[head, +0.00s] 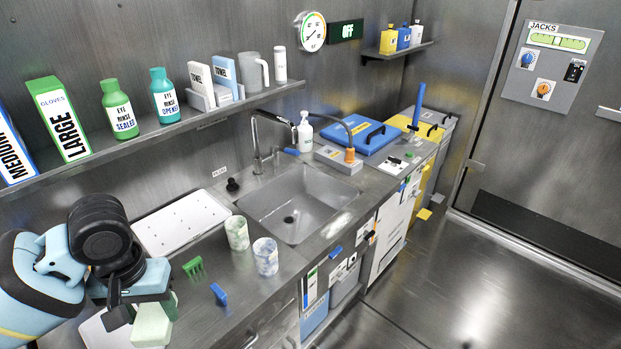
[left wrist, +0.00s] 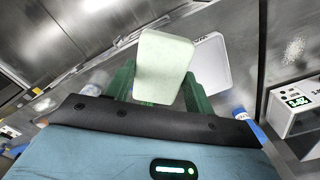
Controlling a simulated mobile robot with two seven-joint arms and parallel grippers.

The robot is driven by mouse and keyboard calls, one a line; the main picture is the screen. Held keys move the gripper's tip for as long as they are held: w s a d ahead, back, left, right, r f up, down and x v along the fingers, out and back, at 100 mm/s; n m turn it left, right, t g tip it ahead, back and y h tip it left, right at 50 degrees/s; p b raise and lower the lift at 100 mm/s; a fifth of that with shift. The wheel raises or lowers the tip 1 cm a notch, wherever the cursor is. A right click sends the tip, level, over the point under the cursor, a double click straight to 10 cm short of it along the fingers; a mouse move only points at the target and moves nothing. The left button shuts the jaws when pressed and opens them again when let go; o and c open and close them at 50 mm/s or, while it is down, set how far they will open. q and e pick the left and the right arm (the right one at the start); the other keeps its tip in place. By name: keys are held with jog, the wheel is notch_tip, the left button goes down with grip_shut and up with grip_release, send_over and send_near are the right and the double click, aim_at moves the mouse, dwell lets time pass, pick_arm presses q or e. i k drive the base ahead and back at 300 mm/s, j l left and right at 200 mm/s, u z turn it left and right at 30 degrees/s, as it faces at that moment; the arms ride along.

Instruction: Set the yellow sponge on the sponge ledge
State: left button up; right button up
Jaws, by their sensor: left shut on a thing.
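My left gripper (head: 150,308) is at the lower left in the head view, over the counter. It is shut on a pale, greenish-cream block (head: 151,326) that looks like a sponge; no clearly yellow sponge shows. In the left wrist view the block (left wrist: 164,66) sits between the two green fingers and sticks out beyond them. I cannot tell whether it touches anything below. I cannot pick out the sponge ledge for certain. My right gripper is not in view.
Two marbled cups (head: 237,233) (head: 266,257) stand between my gripper and the sink (head: 293,204). A green fork-like piece (head: 194,268) and a blue piece (head: 218,293) are nearby. A white tray (head: 180,222) lies behind. A loaded wall shelf (head: 150,131) runs above.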

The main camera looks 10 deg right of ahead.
aim_at(375, 181)
jog(key=i+l+z, duration=0.2)
jog(key=z, duration=0.15)
jog(key=i+l+z, duration=0.5)
jog(key=i+l, duration=0.25)
jog(key=i, duration=0.15)
jog(key=i+l+z, duration=0.1)
jog(key=i+l, duration=0.2)
jog(key=i, duration=0.25)
